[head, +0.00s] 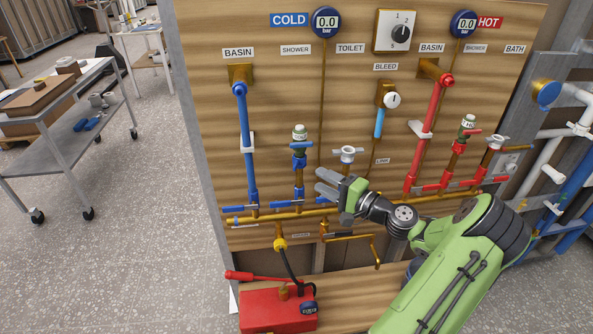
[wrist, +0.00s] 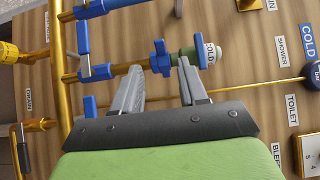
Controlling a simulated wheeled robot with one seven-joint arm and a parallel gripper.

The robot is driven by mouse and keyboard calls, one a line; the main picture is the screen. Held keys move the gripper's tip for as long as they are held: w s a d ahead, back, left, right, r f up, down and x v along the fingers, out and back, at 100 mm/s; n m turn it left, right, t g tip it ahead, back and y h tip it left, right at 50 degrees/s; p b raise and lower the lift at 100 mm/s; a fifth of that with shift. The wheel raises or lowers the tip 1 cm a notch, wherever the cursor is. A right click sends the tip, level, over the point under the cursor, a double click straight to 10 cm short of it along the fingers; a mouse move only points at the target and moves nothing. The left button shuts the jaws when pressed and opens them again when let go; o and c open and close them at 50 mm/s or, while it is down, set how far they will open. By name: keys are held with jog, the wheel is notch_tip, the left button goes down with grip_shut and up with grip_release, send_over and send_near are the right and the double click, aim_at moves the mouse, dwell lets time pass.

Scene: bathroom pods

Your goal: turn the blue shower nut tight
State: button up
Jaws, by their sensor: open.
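The blue shower nut (head: 299,163) sits on the short brass pipe under the SHOWER label on the cold side, below a white-capped fitting marked COLD (head: 299,131). In the wrist view the winged blue nut (wrist: 160,57) shows just beyond my fingertips, roughly in line with the gap between them. My gripper (head: 327,184) is open and empty, to the right of the nut and a little lower in the head view. In the wrist view both fingers (wrist: 160,75) are apart and point toward the pipe. I cannot tell whether either finger touches it.
The blue basin pipe (head: 247,150) stands left of the nut, and a white-handled toilet valve (head: 347,155) stands to its right. A brass manifold (head: 330,212) with blue levers runs below. A red pump box (head: 278,309) is at the bottom. A grey cart (head: 62,125) stands at left.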

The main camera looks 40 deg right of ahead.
aim_at(296, 168)
jog(key=w, duration=0.5)
jog(key=w+a, duration=0.1)
jog(key=w, duration=0.2)
jog(key=shift+w, duration=0.25)
jog(key=shift+a, duration=0.1)
grip_shut()
